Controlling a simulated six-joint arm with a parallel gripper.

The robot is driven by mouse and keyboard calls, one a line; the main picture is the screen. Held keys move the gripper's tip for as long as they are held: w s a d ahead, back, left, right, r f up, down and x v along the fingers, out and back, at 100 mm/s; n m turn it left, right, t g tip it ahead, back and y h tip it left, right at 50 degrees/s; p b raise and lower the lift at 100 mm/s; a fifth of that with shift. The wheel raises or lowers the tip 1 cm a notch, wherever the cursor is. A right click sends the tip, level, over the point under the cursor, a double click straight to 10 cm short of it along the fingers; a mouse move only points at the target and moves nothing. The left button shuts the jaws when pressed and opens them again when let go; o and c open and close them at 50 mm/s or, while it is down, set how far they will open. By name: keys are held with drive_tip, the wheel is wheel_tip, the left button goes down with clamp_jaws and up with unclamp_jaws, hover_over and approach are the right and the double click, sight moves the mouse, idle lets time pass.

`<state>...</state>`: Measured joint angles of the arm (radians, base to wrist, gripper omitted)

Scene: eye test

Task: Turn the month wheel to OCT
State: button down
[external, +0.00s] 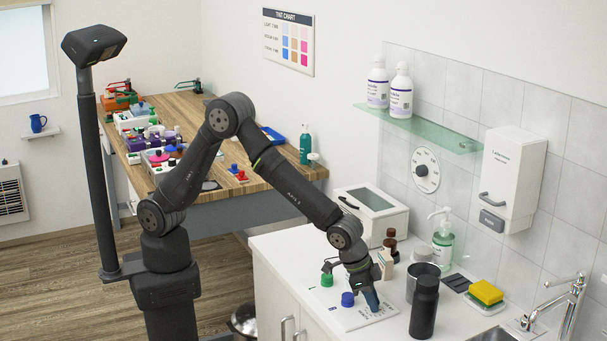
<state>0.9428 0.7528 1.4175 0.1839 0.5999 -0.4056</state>
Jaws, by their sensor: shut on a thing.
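My gripper (368,288) is low over the white counter, pointing down. It is shut on a small blue-grey thing (371,300), mostly hidden by the jaws and too small to identify. Directly below is a flat white board (350,317) with small dark marks that I cannot read. A round white dial (425,170) with a dark centre and marks around its rim is on the tiled wall, well above and to the right of my gripper. Its marks are too small to read. I cannot tell which thing is the month wheel, and no OCT label is legible.
A green-capped item (327,280) and a blue-capped item (347,299) stand left of my gripper.

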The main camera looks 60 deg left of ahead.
drive_tip(key=c, duration=1.4)
unclamp_jaws()
drive_tip(key=shift+r, duration=0.1)
drive_tip(key=v, duration=1.7)
drive_tip(key=shift+s, duration=0.15)
